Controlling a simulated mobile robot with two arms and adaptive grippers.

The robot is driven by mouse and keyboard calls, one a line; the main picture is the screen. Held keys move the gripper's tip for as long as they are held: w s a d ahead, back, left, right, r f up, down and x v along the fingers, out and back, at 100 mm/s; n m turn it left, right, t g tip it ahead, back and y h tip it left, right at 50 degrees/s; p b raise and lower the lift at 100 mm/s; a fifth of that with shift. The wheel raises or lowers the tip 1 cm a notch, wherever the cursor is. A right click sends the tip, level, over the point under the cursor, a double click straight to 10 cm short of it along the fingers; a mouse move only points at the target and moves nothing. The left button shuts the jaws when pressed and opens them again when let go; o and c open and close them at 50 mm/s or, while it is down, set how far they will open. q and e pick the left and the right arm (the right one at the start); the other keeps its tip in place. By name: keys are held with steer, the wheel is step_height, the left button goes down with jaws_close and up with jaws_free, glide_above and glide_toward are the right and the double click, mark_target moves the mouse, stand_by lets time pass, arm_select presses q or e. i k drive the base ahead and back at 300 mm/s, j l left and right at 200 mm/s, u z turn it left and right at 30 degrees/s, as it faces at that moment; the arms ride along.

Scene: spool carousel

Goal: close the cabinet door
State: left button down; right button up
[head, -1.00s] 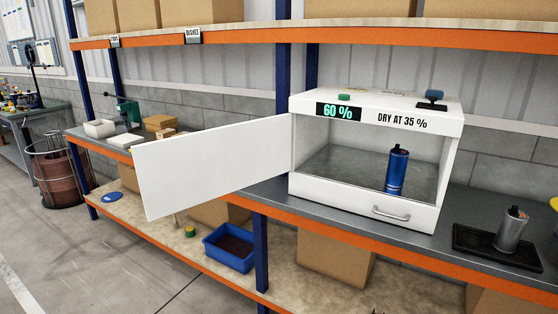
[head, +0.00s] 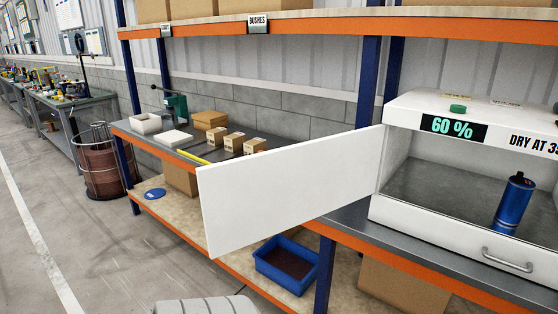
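The white cabinet (head: 440,213) stands on the grey shelf at the right, cut off by the picture's right edge. Its door (head: 290,190) is a plain white panel, wide open and swung out to the left from the cabinet's left side. The door's free edge is at the left, out past the shelf's front. A blue can (head: 514,202) stands upright inside the cabinet. A green "60 %" display (head: 452,127) is on the top front. Neither of my grippers is in view.
A low bar handle (head: 507,260) is on the cabinet's lower front. Small cardboard boxes (head: 234,141) stand on the shelf behind the door. A blue bin (head: 286,262) sits on the lower shelf beneath the door.

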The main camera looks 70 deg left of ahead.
mark_target(246, 201)
steer(key=k+j, duration=0.1)
steer(key=j, duration=1.5)
steer(key=k+j, duration=0.15)
steer(key=j, duration=1.5)
steer(key=k, duration=0.05)
